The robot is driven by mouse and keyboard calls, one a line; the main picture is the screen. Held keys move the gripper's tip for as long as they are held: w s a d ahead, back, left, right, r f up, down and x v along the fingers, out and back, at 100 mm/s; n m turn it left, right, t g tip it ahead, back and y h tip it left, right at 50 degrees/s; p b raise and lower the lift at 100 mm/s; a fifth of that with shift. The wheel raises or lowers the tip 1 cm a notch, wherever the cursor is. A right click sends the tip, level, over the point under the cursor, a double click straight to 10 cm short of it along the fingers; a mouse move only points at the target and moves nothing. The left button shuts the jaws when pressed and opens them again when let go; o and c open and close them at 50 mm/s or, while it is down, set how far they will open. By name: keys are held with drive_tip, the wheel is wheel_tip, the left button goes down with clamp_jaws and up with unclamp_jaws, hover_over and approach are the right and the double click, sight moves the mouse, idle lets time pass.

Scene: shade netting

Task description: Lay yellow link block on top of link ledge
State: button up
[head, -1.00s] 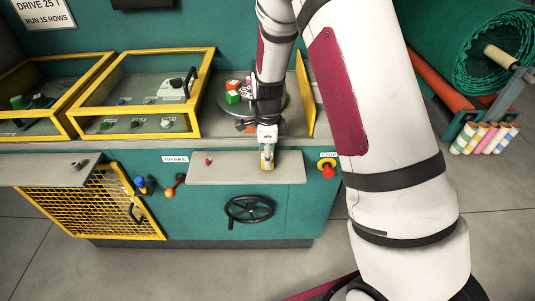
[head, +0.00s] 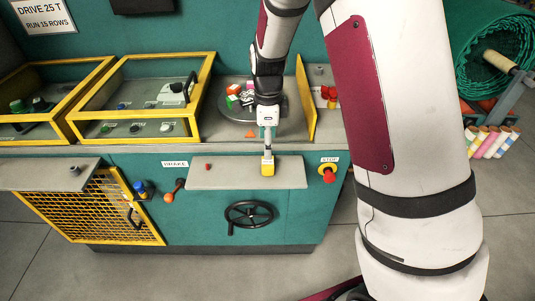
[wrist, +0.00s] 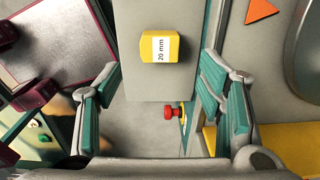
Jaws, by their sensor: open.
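The yellow link block (wrist: 160,48) rests on the grey link ledge (wrist: 156,85), its white "20 mm" label facing my wrist camera. In the head view the block (head: 268,169) is near the right part of the ledge (head: 222,175), which juts from the teal machine front. My gripper (wrist: 158,82) is open and empty, its teal-padded fingers wide apart. The block shows beyond the fingertips in the wrist view, apart from both fingers. In the head view my gripper (head: 267,140) is just above the block and partly hides its back side.
A red stop button (head: 328,173) is right of the ledge and a brake lever (head: 173,191) left of it. A handwheel (head: 248,214) is below. A small red knob (head: 208,167) stands on the ledge. A turntable with several blocks (head: 233,100) and an orange triangle (head: 250,134) lie behind.

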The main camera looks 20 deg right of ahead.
drive_tip(key=s+r+n+t, duration=0.1)
drive_tip(key=s+r+n, duration=0.45)
drive_tip(key=r, duration=0.35)
drive_tip(key=s+r+n+t, duration=0.1)
drive_tip(key=s+r+n, duration=0.4)
drive_tip(key=r, duration=0.4)
drive_tip(key=s+r+n+t, duration=0.2)
drive_tip(key=s+r+n, duration=0.1)
drive_tip(key=s+n, duration=0.8)
drive_tip(key=s, duration=0.5)
drive_tip(key=shift+r+t, duration=0.35)
drive_tip(key=shift+t, duration=0.05)
drive_tip(key=shift+d, duration=0.1)
